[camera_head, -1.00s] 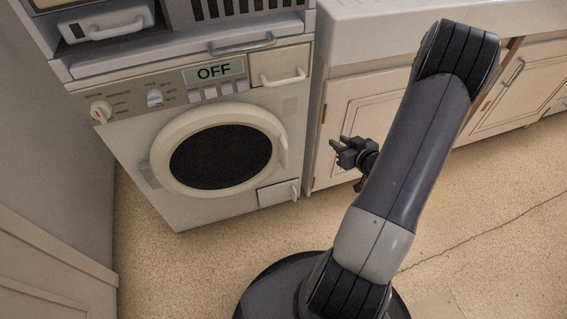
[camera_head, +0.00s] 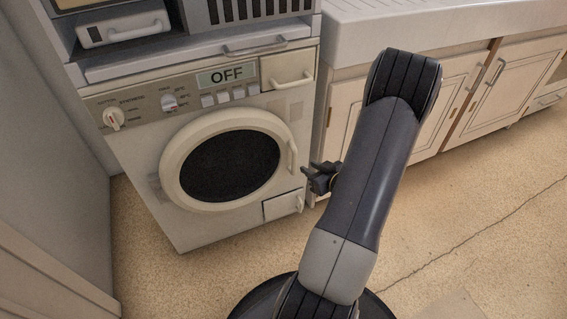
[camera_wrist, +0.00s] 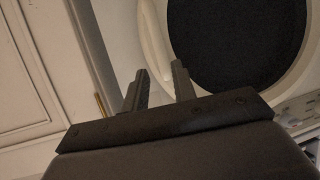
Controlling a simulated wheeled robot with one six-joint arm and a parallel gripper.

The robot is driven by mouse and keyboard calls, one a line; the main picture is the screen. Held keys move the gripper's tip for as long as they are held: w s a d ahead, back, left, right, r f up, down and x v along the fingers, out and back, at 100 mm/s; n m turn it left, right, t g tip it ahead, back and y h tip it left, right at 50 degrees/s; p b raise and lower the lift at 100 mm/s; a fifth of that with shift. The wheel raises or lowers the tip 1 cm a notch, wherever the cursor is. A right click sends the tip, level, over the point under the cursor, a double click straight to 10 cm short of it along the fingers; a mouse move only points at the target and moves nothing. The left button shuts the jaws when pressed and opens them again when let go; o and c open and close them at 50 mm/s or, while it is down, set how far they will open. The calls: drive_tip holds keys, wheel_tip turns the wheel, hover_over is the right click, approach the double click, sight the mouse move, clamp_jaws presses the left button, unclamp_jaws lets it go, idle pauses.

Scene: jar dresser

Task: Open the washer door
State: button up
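The washer (camera_head: 140,150) is a white front-loader with an OFF display. Its round door (camera_head: 172,175) has a cream rim and dark glass, and it looks closed. The door's cream handle (camera_head: 292,156) is on the right side of the rim. My gripper (camera_head: 306,174) is just right of the handle and slightly lower, apparently apart from it. In the wrist view, my gripper (camera_wrist: 160,70) has its two fingers spread with nothing between them. The door's dark glass (camera_wrist: 235,40) and rim are beyond the fingertips.
A small flap (camera_head: 283,206) with a handle is at the washer's lower right. A detergent drawer (camera_head: 288,72) is at its top right. Cream cabinets (camera_head: 450,100) stand to the right. A grey wall panel (camera_head: 55,180) is on the left. The floor (camera_head: 200,285) in front is clear.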

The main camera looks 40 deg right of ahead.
sight(296, 161)
drive_tip(key=b+x, duration=0.2)
drive_tip(key=x, duration=0.7)
drive_tip(key=shift+w+f, duration=0.15)
drive_tip(key=shift+w, duration=0.1)
clamp_jaws()
